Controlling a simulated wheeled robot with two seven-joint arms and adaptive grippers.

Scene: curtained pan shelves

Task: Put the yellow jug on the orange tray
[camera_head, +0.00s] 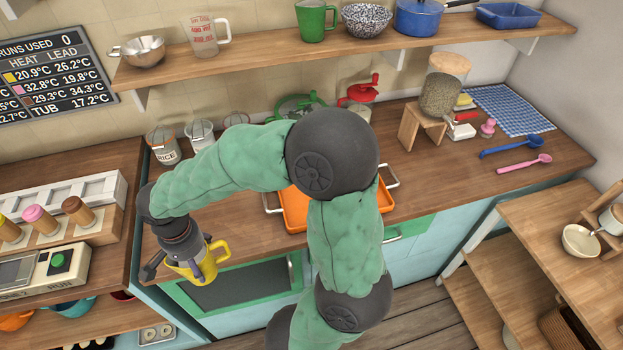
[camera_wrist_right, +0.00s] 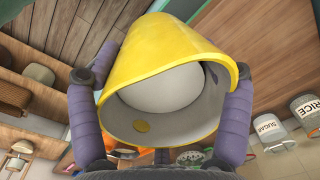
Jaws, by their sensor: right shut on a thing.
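The yellow jug (camera_head: 207,266) is held by my right gripper (camera_head: 183,262) at the left, above the counter's front edge and in front of a green-framed oven door. In the right wrist view the jug (camera_wrist_right: 165,45) fills the middle, its pale inside facing the camera, with a finger of the gripper (camera_wrist_right: 170,72) on each side. The orange tray (camera_head: 295,210) lies on the counter to the right of the jug. My right arm hides much of the tray's middle. My left gripper does not show.
Lidded canisters, one marked RICE (camera_head: 163,145), stand behind the arm. A shelf (camera_head: 340,45) of cookware runs above.

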